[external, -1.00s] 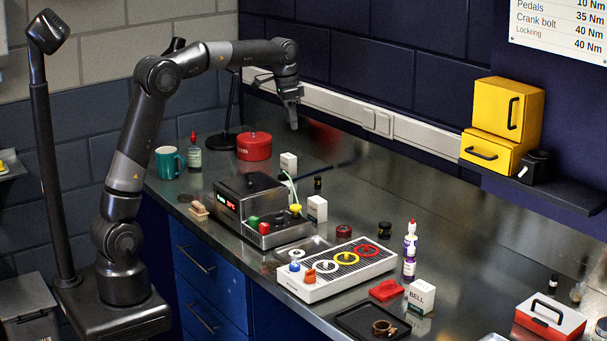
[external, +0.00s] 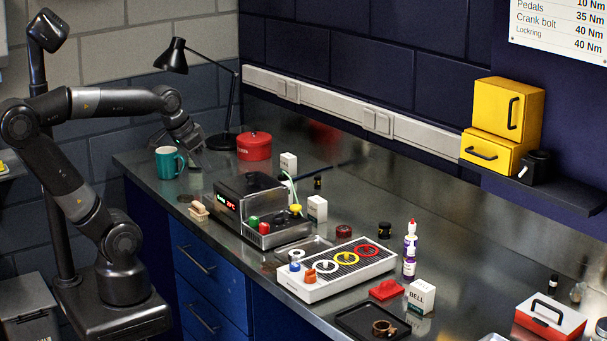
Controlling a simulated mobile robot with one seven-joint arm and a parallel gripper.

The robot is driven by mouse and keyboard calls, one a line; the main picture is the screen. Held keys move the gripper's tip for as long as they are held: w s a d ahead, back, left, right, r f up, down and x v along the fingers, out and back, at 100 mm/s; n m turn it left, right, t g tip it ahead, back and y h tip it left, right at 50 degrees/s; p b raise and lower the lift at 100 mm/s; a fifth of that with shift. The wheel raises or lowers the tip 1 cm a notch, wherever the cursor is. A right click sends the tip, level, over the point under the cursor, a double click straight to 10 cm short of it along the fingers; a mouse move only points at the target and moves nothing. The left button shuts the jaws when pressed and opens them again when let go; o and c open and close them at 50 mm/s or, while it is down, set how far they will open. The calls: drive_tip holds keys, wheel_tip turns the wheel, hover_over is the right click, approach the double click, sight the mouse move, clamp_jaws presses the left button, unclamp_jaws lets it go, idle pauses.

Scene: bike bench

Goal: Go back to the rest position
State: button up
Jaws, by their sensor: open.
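My gripper (external: 192,146) hangs at the end of my bent arm over the far left end of the bench, just right of the teal mug (external: 169,163). It points down and holds nothing that I can see. Its fingers are small and dark in this view. My arm folds back to the left, with its elbow at the left edge of the picture.
A yellow cabinet (external: 508,110) sits on a shelf.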

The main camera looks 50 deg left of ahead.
drive_tip(key=s+f, duration=0.2)
drive_tip(key=shift+s+d+f, duration=0.1)
drive_tip(key=shift+s+f, duration=0.1)
drive_tip(key=shift+s, duration=0.15)
idle(1.3)
drive_tip(key=shift+o, duration=1)
drive_tip(key=shift+r, duration=0.1)
